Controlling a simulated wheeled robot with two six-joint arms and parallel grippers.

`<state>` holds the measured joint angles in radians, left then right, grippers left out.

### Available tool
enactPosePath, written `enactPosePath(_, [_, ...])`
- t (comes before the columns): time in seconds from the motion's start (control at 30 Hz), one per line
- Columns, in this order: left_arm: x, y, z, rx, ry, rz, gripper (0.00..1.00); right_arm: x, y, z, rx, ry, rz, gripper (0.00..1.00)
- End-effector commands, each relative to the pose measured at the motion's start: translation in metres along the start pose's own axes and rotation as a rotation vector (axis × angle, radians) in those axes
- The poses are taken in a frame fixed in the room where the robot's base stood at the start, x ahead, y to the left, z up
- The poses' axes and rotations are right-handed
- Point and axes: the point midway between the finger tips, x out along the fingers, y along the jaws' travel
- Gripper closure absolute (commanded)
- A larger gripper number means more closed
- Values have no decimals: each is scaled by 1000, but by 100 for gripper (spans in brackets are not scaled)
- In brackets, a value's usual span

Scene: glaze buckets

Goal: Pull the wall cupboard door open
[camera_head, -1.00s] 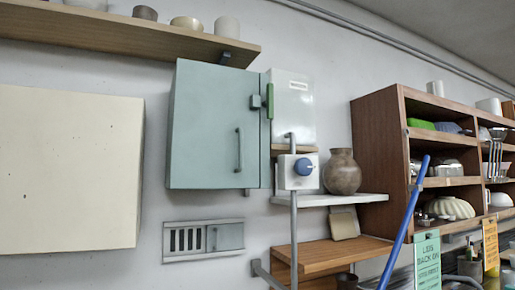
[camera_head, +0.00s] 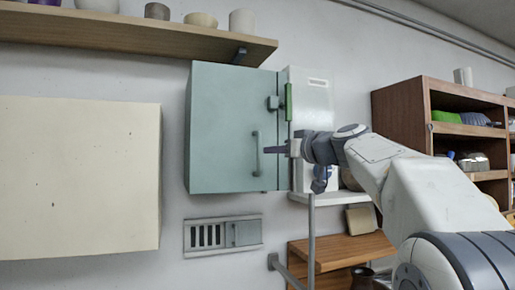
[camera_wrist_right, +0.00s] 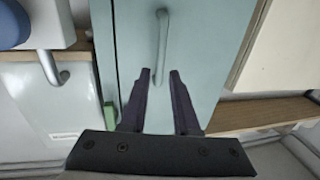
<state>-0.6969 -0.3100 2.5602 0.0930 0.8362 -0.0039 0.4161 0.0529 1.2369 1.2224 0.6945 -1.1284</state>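The pale green wall cupboard (camera_head: 222,130) hangs on the wall with its door shut. Its vertical grey bar handle (camera_head: 257,153) is near the door's right edge. No contact with the handle is visible. My left gripper is not in view.
A white box (camera_head: 312,95) adjoins the cupboard on the right. A wooden shelf (camera_head: 130,33) runs above. A cream panel (camera_head: 75,175) is at left.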

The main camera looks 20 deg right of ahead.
Motion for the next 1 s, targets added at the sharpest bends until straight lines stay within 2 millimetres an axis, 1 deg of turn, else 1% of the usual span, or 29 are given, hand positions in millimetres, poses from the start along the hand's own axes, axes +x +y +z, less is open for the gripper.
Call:
enactPosePath(0.03, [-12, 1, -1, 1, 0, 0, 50, 11, -1, -4, 3, -5, -3, 71])
enactPosePath(0.1, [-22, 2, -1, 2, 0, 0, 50, 25, -1, -5, 5, -5, -4, 71])
enactPosePath(0.3, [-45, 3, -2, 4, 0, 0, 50, 61, -2, -4, 4, -6, -4, 71])
enactPosePath(0.4, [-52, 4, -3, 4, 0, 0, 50, 74, -2, -3, 3, -5, -3, 71])
enactPosePath(0.5, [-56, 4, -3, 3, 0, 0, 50, 81, -1, -1, 3, -4, -2, 71])
enactPosePath(0.6, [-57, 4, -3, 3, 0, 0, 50, 85, -1, 0, 2, -3, -1, 71])
enactPosePath(0.87, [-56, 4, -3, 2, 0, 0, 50, 86, -1, 1, 1, -3, -1, 71])
enactPosePath(0.9, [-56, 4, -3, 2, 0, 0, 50, 86, -1, 1, 1, -3, -1, 86])
enactPosePath(0.93, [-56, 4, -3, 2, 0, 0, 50, 85, -1, 1, 1, -3, -1, 98])
enactPosePath(0.97, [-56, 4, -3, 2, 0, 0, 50, 85, -1, 1, 2, -3, -1, 100])
enactPosePath(1.0, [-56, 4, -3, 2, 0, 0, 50, 85, -1, 1, 1, -3, -1, 100])
